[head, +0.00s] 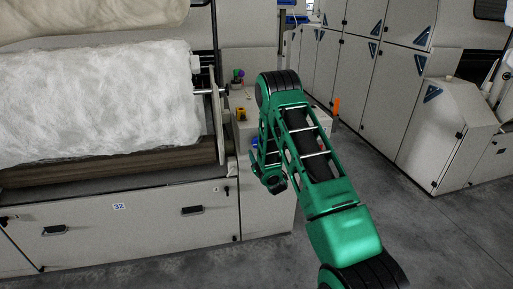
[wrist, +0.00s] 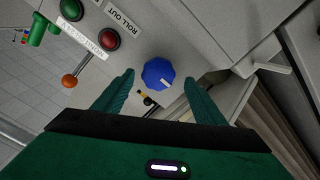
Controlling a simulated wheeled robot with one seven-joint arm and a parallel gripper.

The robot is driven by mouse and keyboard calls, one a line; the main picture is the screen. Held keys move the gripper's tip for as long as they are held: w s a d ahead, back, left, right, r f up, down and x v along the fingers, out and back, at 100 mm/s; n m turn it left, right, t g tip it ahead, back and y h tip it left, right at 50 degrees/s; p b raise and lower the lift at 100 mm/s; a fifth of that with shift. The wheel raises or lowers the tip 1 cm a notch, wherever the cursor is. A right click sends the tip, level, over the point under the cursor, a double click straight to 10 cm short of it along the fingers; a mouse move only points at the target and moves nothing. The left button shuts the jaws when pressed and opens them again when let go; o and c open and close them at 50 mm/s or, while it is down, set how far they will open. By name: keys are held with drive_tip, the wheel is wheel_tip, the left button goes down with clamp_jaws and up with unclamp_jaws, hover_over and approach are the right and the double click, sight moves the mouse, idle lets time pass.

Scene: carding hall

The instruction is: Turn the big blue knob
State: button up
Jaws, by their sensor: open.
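The big blue knob (wrist: 158,73) is faceted and sits on a pale machine panel in the wrist view, with a small white mark on its face. My gripper (wrist: 160,78) is open, with one green finger on each side of the knob. A gap shows between the knob and each finger in the picture; I cannot tell how far the fingertips are from the panel. In the head view a bit of blue (head: 254,142) shows beside my green arm, which hides most of that panel.
A white fibre roll (head: 95,100) fills the head view's left. Grey floor (head: 400,225) is clear on the right.

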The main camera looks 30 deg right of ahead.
drive_tip(key=v, duration=0.6)
idle(0.7)
